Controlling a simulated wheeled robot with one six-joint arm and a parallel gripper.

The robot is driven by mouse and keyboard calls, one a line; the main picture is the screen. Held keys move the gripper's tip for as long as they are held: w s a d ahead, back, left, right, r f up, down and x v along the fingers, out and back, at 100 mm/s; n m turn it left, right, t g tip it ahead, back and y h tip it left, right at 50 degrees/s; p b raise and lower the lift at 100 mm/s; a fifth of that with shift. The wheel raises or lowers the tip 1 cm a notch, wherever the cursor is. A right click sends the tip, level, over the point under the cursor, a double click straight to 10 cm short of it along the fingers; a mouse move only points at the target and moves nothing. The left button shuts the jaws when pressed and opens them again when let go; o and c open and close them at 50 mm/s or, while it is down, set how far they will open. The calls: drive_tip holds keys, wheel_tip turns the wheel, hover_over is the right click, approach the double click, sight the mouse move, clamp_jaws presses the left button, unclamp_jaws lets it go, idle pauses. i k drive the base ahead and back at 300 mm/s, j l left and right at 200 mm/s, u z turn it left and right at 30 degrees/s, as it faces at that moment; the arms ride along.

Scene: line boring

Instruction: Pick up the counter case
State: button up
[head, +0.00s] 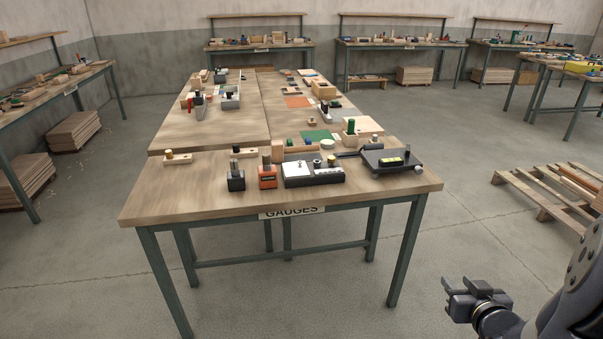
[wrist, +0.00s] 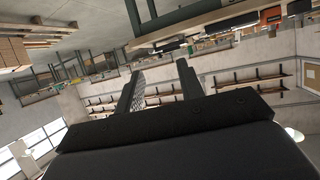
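On the front table marked GAUGES (head: 150,205), I cannot tell for certain which item is the counter case. A flat black open case with a white panel (head: 305,168) lies near the middle of the front part. A dark flat case-like unit (head: 378,168) with a yellow-marked item on it lies to its right. My gripper (head: 448,292) is low at the right in the head view, off the table and far from these items. In the wrist view its two fingers (wrist: 158,70) stand apart with nothing between them.
An orange block (head: 267,180) and a black block (head: 236,182) stand left of the white-panelled case. Green mats and small tools lie behind. A wooden pallet (head: 550,190) lies on the floor at right. The floor before the table is clear.

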sight(268, 175)
drive_tip(key=i+j+u, duration=0.2)
drive_tip(key=i+j, duration=0.6)
drive_tip(key=i+j+u, duration=0.25)
drive_tip(key=i+j, duration=0.55)
